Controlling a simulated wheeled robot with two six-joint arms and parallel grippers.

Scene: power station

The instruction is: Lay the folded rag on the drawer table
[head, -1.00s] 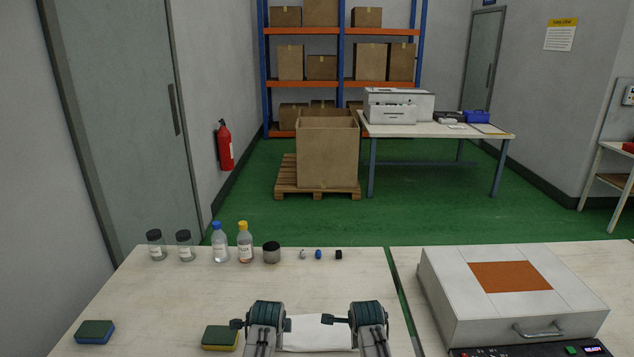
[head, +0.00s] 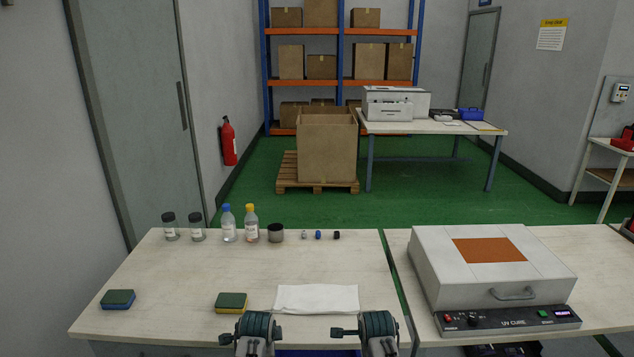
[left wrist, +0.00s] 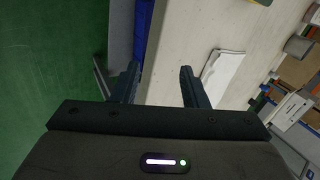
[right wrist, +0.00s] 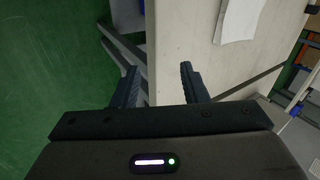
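The folded rag (head: 316,299) is a flat white cloth. It lies near the front edge of the left table (head: 180,285) in the head view. It also shows in the left wrist view (left wrist: 223,72) and at the top of the right wrist view (right wrist: 237,20). My left gripper (left wrist: 158,80) and right gripper (right wrist: 158,80) are both open and empty, apart from the rag, at the table's front side. In the head view my arms show low in front of the table edge, their fingers not clearly visible. I cannot tell which table is the drawer table.
Sponges (head: 231,302) (head: 117,299) lie left of the rag. Jars, bottles and a cup (head: 276,233) line the back edge. A UV cure box (head: 490,262) stands on the right table. Behind are a carton (head: 327,147) on a pallet and a printer table (head: 430,127).

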